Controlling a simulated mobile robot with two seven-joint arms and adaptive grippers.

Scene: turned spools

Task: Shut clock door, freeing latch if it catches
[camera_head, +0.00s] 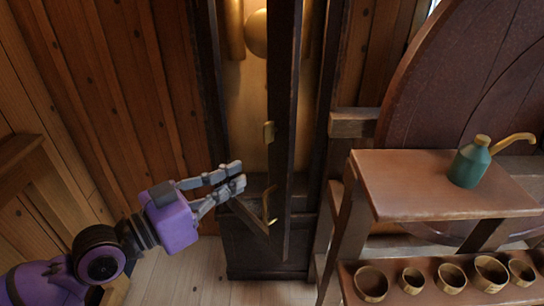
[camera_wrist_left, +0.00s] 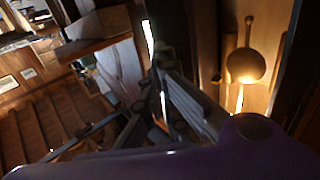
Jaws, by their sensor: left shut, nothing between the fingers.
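The tall clock case (camera_head: 320,130) stands against the plank wall, and its dark-framed door (camera_head: 284,90) is open. The door's long upright stands out toward me, and its bottom rail (camera_head: 252,221) slants back to the left. A small brass fitting (camera_head: 268,132) and a bent brass piece (camera_head: 268,204) show along the door's left side; I cannot tell which is the latch. The brass pendulum bob (camera_head: 257,33) hangs inside and also shows in the left wrist view (camera_wrist_left: 245,63). My left gripper (camera_head: 238,176) is shut and empty, just left of the door upright; contact is unclear.
A wooden stepped bench at right bears a green oil can (camera_head: 468,165) on its top shelf (camera_head: 430,195) and several small wooden cups (camera_head: 371,284) below. A large round wooden piece (camera_head: 450,80) stands behind. Floor (camera_head: 185,272) is clear at lower left.

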